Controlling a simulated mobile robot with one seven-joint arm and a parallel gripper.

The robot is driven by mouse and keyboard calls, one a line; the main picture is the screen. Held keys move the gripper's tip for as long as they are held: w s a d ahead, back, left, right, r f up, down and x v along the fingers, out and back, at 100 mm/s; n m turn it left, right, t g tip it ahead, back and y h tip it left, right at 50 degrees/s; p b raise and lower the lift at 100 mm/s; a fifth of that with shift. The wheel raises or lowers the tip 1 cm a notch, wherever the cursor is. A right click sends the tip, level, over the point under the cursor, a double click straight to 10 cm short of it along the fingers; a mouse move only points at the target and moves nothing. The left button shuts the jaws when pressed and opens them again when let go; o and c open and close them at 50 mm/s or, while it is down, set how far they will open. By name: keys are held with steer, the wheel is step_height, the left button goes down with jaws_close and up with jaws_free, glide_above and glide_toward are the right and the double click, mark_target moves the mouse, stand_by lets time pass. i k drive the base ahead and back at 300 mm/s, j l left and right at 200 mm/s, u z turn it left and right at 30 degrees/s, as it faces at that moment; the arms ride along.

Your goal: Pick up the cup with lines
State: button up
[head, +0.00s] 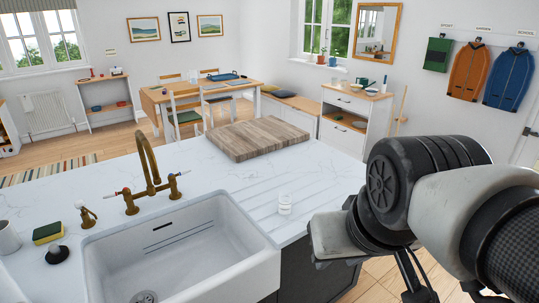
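The fingertips are hidden or cut off.
A white sink (195,262) with a brass tap (148,170) fills the near counter. A sponge (48,233) and a dark round item (58,255) sit at left.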

mark_target(285, 195)
steer(key=i+l+u, duration=0.6)
steer(key=i+l, duration=0.15)
steer(key=l, duration=0.2)
steer(key=i+l+u, duration=0.2)
steer(key=l, duration=0.2)
steer(key=i+l+u, duration=0.2)
steer(key=l, duration=0.2)
